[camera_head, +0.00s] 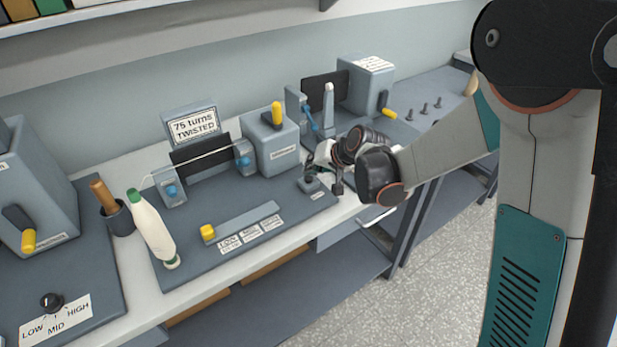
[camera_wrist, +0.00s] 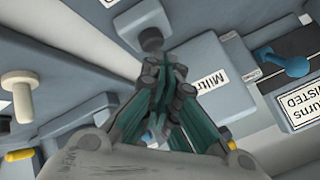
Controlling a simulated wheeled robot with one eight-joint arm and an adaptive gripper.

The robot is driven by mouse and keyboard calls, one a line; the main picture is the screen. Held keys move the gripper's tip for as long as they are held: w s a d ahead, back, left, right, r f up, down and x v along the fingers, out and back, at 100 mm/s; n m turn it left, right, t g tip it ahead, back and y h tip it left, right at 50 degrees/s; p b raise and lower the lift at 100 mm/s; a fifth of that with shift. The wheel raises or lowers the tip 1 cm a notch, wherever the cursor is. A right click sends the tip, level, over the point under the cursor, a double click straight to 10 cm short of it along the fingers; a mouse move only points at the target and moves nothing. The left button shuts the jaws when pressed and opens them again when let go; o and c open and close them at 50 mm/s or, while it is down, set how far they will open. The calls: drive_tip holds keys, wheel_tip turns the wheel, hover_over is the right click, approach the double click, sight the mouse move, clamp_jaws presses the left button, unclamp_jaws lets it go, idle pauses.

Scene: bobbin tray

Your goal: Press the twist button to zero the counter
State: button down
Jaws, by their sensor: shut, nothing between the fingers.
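A small grey box (camera_head: 311,187) with a dark round button (camera_head: 309,180) sits at the right front corner of the middle station's grey base. It looks like the twist button, but its label is too small to read. The button also shows in the wrist view (camera_wrist: 151,39), just beyond my fingertips. My gripper (camera_wrist: 166,66) is shut and empty, its fingers together. In the head view my gripper (camera_head: 333,172) is right beside the box, partly overlapping it. I cannot tell whether the fingertips touch the button. A sign (camera_head: 193,126) behind reads "75 turns TWISTED".
A grey housing with a yellow-handled lever (camera_head: 276,114) stands just behind the box. A yellow knob (camera_head: 207,231) sits on a slider at the front. Several dark pegs (camera_head: 423,108) stand at the right.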

drive_tip(key=shift+f+b, duration=0.45)
drive_tip(key=shift+f, duration=0.05)
idle(0.5)
drive_tip(key=shift+r, duration=0.1)
drive_tip(key=shift+r+p, duration=0.6)
drive_tip(key=shift+r, duration=0.25)
drive_tip(key=shift+r+p, duration=1.6)
drive_tip(key=shift+r, duration=0.9)
